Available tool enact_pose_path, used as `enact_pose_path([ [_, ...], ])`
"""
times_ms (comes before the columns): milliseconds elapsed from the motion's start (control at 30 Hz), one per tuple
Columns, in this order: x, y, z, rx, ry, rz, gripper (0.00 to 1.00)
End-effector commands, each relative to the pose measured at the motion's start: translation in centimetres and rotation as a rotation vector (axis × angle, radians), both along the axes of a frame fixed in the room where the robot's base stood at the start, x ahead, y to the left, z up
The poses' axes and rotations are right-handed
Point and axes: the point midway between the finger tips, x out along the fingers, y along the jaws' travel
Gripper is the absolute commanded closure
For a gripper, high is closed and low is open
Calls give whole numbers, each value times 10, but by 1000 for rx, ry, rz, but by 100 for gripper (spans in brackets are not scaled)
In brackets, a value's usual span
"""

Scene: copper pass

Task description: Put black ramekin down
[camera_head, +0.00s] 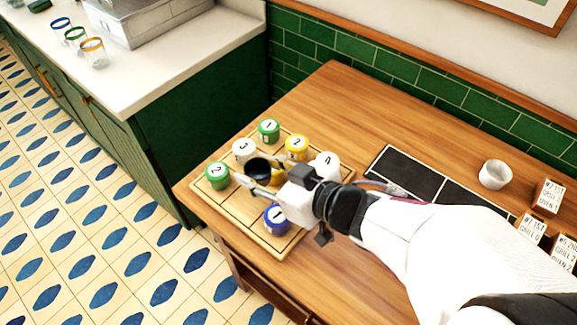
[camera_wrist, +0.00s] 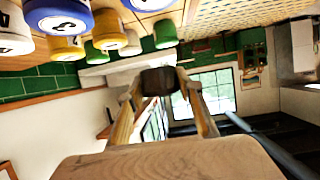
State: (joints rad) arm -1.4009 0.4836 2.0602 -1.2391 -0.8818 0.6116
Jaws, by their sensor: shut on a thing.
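In the head view the black ramekin (camera_head: 258,167) is over the left-middle part of the wooden board (camera_head: 228,204), among the numbered pots. My gripper (camera_head: 256,180) is shut on the ramekin, one finger on each side. In the wrist view the ramekin (camera_wrist: 158,82) shows dark between the two fingertips (camera_wrist: 162,92). I cannot tell whether its base touches the board. Near it stand a green pot "2" (camera_head: 217,176), a white pot "3" (camera_head: 243,150), a yellow pot "2" (camera_head: 296,147) and a blue pot "1" (camera_head: 277,218). Another yellow pot (camera_head: 277,175) is partly hidden by my gripper.
A green pot "1" (camera_head: 269,130) and a white pot "4" (camera_head: 325,163) also stand on the board. To the right are a dark panelled mat (camera_head: 405,175), a white cup (camera_head: 494,175) and lettered cards (camera_head: 548,195). Tabletop behind the board is clear.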

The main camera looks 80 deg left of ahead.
Motion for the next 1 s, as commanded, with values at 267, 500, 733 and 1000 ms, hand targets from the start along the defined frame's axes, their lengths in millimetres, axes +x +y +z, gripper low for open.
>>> enact_pose_path([
  [267,-13,-12,-1,1,1,52,86],
  [500,-13,-12,-1,1,0,49,86],
  [733,-13,-12,-7,0,0,49,86],
  [1000,-13,-12,-37,-4,1,47,86],
])
